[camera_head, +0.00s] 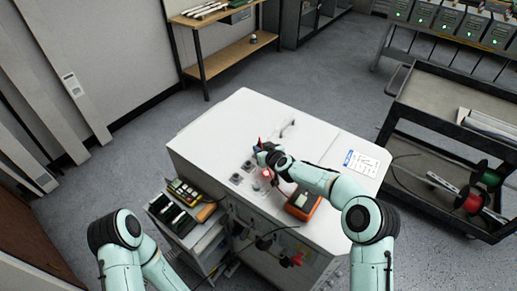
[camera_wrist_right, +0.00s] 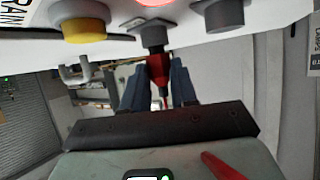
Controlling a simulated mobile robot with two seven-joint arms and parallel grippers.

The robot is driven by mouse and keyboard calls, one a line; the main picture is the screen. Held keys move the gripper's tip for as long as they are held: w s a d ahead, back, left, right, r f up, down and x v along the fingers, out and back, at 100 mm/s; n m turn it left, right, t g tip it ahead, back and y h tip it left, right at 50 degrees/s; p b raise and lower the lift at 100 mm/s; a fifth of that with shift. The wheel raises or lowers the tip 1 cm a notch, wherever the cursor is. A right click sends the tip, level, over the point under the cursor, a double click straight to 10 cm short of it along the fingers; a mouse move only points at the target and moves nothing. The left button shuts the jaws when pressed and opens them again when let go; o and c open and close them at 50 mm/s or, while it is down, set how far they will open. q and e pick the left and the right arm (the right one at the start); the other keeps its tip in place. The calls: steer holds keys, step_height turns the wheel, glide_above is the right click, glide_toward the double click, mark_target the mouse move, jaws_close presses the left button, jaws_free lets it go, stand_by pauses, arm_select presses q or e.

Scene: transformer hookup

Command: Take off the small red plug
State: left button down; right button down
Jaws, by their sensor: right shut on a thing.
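The small red plug (camera_wrist_right: 157,68) is in the right wrist view, just below a dark grey socket (camera_wrist_right: 153,36) on the white panel. Its top appears to touch the socket; I cannot tell whether it is still seated. My right gripper (camera_wrist_right: 159,90) is shut on the plug, with one dark finger on each side. In the head view my right gripper (camera_head: 262,150) is over the white cabinet (camera_head: 230,125), with a bit of red beside it. The plug's lower end is partly hidden. My left arm shows at lower left, but its gripper is out of view.
A yellow knob (camera_wrist_right: 83,24) and a grey knob (camera_wrist_right: 224,15) flank the socket. An orange meter (camera_head: 303,204) sits on the cabinet's near edge. A small rack (camera_head: 187,212) stands at left, and a dark cart (camera_head: 430,120) with cable spools at right.

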arm_select(q)
steer(key=shift+w+r, duration=0.2)
steer(key=shift+r, duration=0.1)
arm_select(e)
steer(key=shift+r, duration=0.85)
arm_select(q)
steer(key=shift+w+r+p, duration=0.3)
steer(key=shift+r+p, duration=0.05)
steer(key=shift+p, duration=0.1)
arm_select(e)
steer(key=shift+r, duration=0.75)
